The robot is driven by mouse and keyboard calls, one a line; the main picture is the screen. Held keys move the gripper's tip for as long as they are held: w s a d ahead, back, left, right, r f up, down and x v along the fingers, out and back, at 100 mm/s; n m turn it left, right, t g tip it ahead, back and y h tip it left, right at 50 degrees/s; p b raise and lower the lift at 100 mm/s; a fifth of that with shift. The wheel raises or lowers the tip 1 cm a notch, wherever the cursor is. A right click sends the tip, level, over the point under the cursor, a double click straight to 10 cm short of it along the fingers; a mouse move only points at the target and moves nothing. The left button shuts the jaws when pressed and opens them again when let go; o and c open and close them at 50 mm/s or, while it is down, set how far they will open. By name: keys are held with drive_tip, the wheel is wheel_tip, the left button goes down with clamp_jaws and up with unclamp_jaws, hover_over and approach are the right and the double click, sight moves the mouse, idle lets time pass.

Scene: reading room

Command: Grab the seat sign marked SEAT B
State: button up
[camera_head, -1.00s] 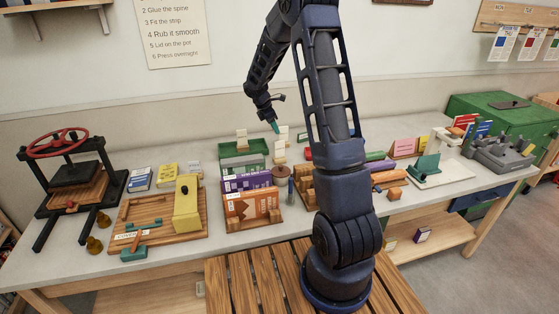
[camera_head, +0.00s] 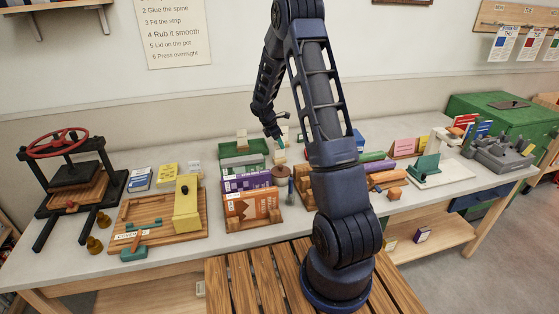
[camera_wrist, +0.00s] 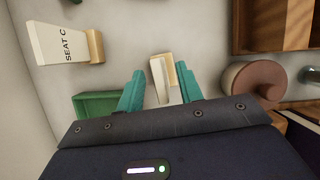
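In the wrist view my gripper (camera_wrist: 160,84) has its two teal fingers spread, one on each side of a small pale sign (camera_wrist: 160,70) on a wooden foot. A gap shows between the left finger and this sign; contact at the right finger is unclear. Its lettering cannot be read from here. Another white sign (camera_wrist: 62,45), marked SEAT C, stands to the left with a wooden foot. In the head view my gripper (camera_head: 280,142) is low over the bench, among small pale signs, including one below it (camera_head: 280,157) and one to the left (camera_head: 242,136). No SEAT B lettering is legible.
A green tray (camera_wrist: 92,104) lies left of the fingers in the wrist view. A brown round-topped pot (camera_wrist: 258,80) stands close on the right, with a wooden rack (camera_wrist: 278,25) beyond. In the head view, book holders (camera_head: 252,218) stand in front of the signs.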

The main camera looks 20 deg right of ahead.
drive_tip(key=x, duration=0.2)
drive_tip(key=shift+f, duration=0.3)
clamp_jaws()
drive_tip(key=shift+r, duration=0.15)
